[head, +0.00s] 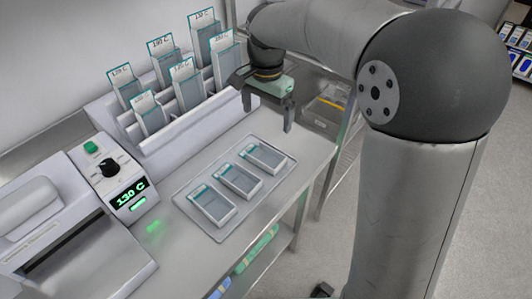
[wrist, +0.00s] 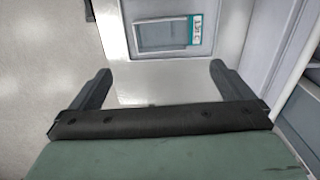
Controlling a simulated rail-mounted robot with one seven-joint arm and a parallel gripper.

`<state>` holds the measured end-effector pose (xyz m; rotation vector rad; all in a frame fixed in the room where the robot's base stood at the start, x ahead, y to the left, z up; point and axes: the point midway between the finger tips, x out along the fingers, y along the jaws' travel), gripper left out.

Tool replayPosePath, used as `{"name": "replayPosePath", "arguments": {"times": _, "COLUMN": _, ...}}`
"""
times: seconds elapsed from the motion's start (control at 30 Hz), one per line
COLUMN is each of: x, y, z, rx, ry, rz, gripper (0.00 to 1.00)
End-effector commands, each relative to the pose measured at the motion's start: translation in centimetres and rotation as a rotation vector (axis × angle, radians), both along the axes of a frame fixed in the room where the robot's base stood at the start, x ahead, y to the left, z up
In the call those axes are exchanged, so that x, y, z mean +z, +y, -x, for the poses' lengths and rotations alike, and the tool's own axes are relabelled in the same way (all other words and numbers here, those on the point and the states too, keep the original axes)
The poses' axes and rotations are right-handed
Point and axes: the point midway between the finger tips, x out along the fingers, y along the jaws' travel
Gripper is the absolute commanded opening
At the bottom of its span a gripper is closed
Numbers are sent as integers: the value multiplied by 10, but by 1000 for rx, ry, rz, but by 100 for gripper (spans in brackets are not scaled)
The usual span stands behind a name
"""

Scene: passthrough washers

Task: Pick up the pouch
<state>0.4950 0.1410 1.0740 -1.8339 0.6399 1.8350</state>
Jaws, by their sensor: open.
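Three flat clear pouches with teal-edged labels lie in a row on a shallow tray (head: 205,228) on the bench: a near one (head: 212,206), a middle one (head: 240,180) and a far one (head: 265,157). My gripper (head: 267,118) is open and empty, above the bench, beyond the far pouch and close to the rack's right end. In the wrist view, one pouch (wrist: 160,37) lies ahead of and between my open fingers (wrist: 160,68), apart from them. Its label is at its right end. It appears to be the far pouch.
A white stepped rack (head: 185,140) holds several upright labelled pouches (head: 187,85) behind the tray. A sealing machine (head: 60,235) with a green "130 C" display (head: 128,193) stands at the left. The bench's right edge (head: 318,175) is close to the tray; shelves lie beyond.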

Motion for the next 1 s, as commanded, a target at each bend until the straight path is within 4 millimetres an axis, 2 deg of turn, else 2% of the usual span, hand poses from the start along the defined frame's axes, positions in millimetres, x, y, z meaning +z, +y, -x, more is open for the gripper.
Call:
{"name": "replayPosePath", "arguments": {"times": 0.2, "x": -49, "y": -1, "z": 1, "rx": 0, "ry": 5, "rz": 2, "gripper": 100}}
{"name": "replayPosePath", "arguments": {"times": 0.4, "x": -86, "y": -1, "z": 1, "rx": 0, "ry": 3, "rz": 0, "gripper": 100}}
{"name": "replayPosePath", "arguments": {"times": 0.67, "x": -104, "y": -1, "z": 0, "rx": 0, "ry": 1, "rz": 0, "gripper": 100}}
{"name": "replayPosePath", "arguments": {"times": 0.9, "x": -140, "y": 0, "z": -2, "rx": 2, "ry": 3, "rz": 1, "gripper": 100}}
{"name": "replayPosePath", "arguments": {"times": 1.0, "x": -149, "y": 0, "z": -3, "rx": 1, "ry": 1, "rz": -1, "gripper": 100}}
